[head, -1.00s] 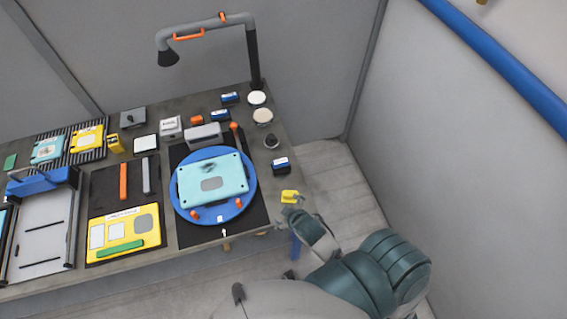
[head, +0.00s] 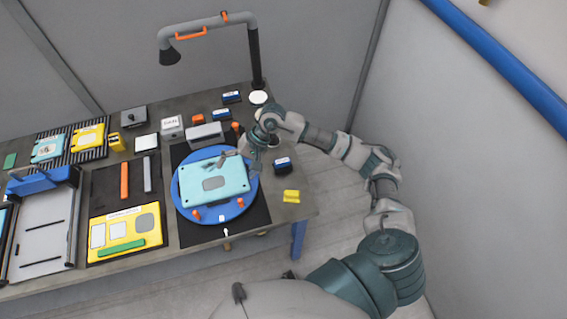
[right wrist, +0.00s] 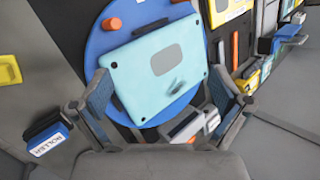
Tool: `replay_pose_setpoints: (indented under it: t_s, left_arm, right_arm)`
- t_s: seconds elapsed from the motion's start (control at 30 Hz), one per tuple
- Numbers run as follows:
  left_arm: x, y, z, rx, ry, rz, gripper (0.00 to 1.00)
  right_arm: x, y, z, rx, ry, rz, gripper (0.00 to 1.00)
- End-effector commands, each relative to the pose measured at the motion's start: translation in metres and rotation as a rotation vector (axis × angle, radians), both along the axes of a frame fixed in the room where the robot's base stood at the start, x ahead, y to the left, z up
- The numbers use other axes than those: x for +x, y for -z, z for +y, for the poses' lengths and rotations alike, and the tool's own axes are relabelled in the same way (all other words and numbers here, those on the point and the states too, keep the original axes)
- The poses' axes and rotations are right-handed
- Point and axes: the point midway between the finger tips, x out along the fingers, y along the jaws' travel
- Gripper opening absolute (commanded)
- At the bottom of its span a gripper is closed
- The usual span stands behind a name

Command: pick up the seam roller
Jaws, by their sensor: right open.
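I cannot clearly make out the seam roller. A dark block with a blue-and-white label (head: 283,165) stands at the table's right side; in the right wrist view the block (right wrist: 45,138) reads "ROLLER". The panel (head: 213,184) rests on the blue turntable (head: 181,203). My right gripper (head: 243,163) is over the turntable's far right edge. In the right wrist view the gripper (right wrist: 160,82) has its fingers wide apart with nothing between them. My left gripper is out of view.
A yellow block (head: 291,196) sits near the table's right front edge. A grey box (head: 205,135) and small blue-labelled blocks (head: 221,115) stand behind the turntable. A lamp (head: 207,25) arches over the back. My right arm covers part of the right back corner.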

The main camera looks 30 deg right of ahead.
Motion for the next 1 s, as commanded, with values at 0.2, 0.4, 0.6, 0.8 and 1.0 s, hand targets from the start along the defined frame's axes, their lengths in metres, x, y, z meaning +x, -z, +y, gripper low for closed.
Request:
replay_pose_setpoints:
  t_s: [0.2, 0.4, 0.6, 0.8, 1.0]
  left_arm:
    - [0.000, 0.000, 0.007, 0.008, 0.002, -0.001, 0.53]
    - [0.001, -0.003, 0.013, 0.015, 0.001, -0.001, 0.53]
    - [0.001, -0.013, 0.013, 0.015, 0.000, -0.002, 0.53]
    - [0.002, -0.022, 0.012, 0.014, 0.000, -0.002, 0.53]
    - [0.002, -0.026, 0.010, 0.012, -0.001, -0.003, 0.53]
  right_arm:
    - [0.023, -0.009, -0.141, -0.555, -0.169, -0.068, 1.00]
    - [0.022, -0.008, -0.177, -0.675, -0.206, -0.041, 1.00]
    - [0.021, 0.036, -0.177, -0.672, -0.206, -0.037, 1.00]
    - [0.021, 0.080, -0.176, -0.670, -0.206, -0.041, 1.00]
    - [0.022, 0.103, -0.174, -0.670, -0.204, -0.044, 1.00]
